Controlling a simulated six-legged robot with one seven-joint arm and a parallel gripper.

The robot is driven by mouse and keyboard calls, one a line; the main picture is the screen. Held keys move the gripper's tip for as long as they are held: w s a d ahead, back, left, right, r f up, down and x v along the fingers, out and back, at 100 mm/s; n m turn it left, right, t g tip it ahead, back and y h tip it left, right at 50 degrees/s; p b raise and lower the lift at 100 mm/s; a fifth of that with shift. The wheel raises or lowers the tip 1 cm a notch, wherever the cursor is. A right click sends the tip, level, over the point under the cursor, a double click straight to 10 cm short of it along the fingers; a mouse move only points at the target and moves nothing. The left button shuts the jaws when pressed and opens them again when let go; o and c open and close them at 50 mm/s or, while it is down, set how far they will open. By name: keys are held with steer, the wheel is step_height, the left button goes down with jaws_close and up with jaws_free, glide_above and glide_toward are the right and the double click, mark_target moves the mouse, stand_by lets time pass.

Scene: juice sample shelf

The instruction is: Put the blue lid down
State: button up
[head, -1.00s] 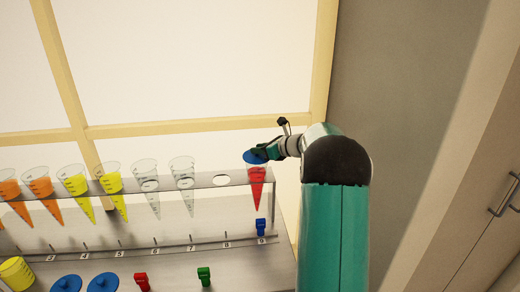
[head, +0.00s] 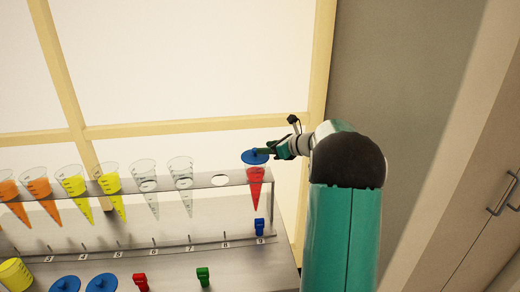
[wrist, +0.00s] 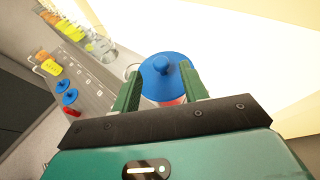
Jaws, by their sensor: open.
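The blue lid (head: 255,156) lies on top of the red-filled cone (head: 255,190) at the right end of the rack, above number 9. In the wrist view the round blue lid (wrist: 168,82) shows its knob, with a bit of red below it. My gripper (head: 268,150) is at the lid's right side in the head view. In the wrist view my gripper (wrist: 163,72) is open, with one green finger on each side of the lid's knob. Whether a finger touches the lid cannot be told.
The metal rack (head: 205,181) holds several orange, yellow and clear cones to the left, with an empty hole (head: 219,181) beside the red cone.

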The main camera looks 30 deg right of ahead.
steer(key=v, duration=0.7)
steer(key=s+a+r+n+g, duration=0.1)
steer(key=s+a+n+g, duration=0.15)
steer(key=a+n, duration=0.45)
steer(key=s+a+r+n+g, duration=0.1)
steer(key=s+a+n+g, duration=0.2)
steer(key=a, duration=0.8)
steer(key=s+a+r+n+g, duration=0.15)
steer(key=s+a+n, duration=0.3)
steer(key=a, duration=0.45)
steer(key=s+a+f+n+h, duration=0.1)
steer(key=s+a+n+h, duration=0.1)
steer(key=s+a+n, duration=0.3)
steer(key=s+a+f+n+h, duration=0.2)
steer(key=s+a+n, duration=0.3)
steer(key=s+n, duration=0.7)
steer(key=shift+s+f+n, duration=0.35)
steer(key=shift+s, duration=0.1)
steer(key=shift+s, duration=0.1)
